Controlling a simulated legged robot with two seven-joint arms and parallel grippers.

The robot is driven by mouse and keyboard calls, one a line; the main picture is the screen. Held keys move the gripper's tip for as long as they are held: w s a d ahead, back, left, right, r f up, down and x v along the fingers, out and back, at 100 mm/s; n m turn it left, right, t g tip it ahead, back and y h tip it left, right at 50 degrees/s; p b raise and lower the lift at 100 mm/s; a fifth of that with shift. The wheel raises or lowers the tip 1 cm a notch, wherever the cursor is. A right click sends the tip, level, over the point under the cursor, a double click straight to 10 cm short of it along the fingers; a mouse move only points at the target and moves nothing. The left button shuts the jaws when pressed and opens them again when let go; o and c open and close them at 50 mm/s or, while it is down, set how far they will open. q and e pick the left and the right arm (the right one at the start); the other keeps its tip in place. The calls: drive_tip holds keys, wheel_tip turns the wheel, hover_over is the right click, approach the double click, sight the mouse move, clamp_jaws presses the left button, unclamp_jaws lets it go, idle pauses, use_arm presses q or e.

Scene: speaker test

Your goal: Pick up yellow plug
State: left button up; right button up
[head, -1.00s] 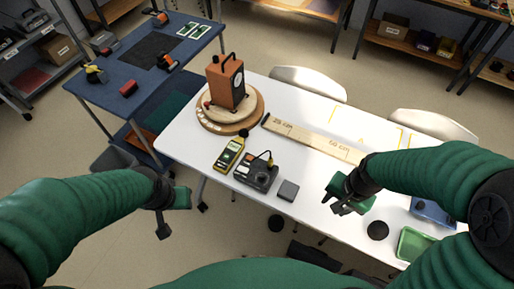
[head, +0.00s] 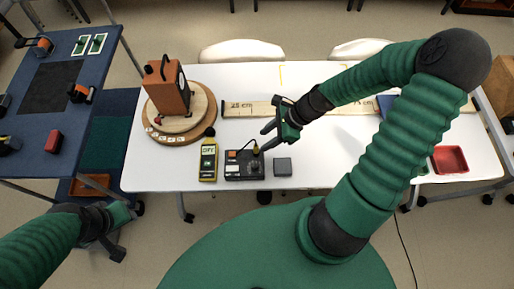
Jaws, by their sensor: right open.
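The yellow plug (head: 256,150) is small and sits at the upper right of a black device (head: 244,168) with a dark cable. My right gripper (head: 266,139) is open just above and right of the plug, its fingers pointing left towards it. I cannot tell whether a finger touches the plug. My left gripper (head: 121,232) is at the lower left, off the table, with its fingers apart and empty.
A yellow meter (head: 208,163) stands left of the device, and a grey block (head: 282,167) lies to its right. An orange speaker (head: 166,88) stands on a round wooden turntable (head: 205,107). A wooden ruler (head: 240,109) lies behind. A red tray (head: 450,160) is at the right.

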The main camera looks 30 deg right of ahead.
sight(255, 147)
drive_tip(key=x, duration=0.3)
drive_tip(key=a+x, duration=0.1)
drive_tip(key=shift+w+a, duration=0.15)
drive_tip(key=shift+w, duration=0.1)
drive_tip(key=x, duration=0.2)
drive_tip(key=b+x, duration=0.1)
drive_tip(key=x, duration=0.1)
drive_tip(key=shift+s, duration=0.35)
drive_tip(key=shift+w+f, duration=0.15)
drive_tip(key=shift+f, duration=0.15)
drive_tip(key=shift+w+d+f, duration=0.1)
drive_tip(key=shift+d+f, duration=0.05)
drive_tip(key=shift+d, duration=0.3)
drive_tip(key=shift+a, duration=0.15)
drive_tip(key=c, duration=0.4)
drive_tip(key=shift+a+r, duration=0.2)
drive_tip(key=shift+a, duration=0.15)
clamp_jaws()
use_arm(q)
drive_tip(key=shift+w+a+f, duration=0.2)
drive_tip(key=shift+a+f, duration=0.55)
drive_tip(key=shift+f, duration=0.25)
drive_tip(key=shift+d, duration=0.1)
use_arm(e)
drive_tip(key=shift+d, duration=0.15)
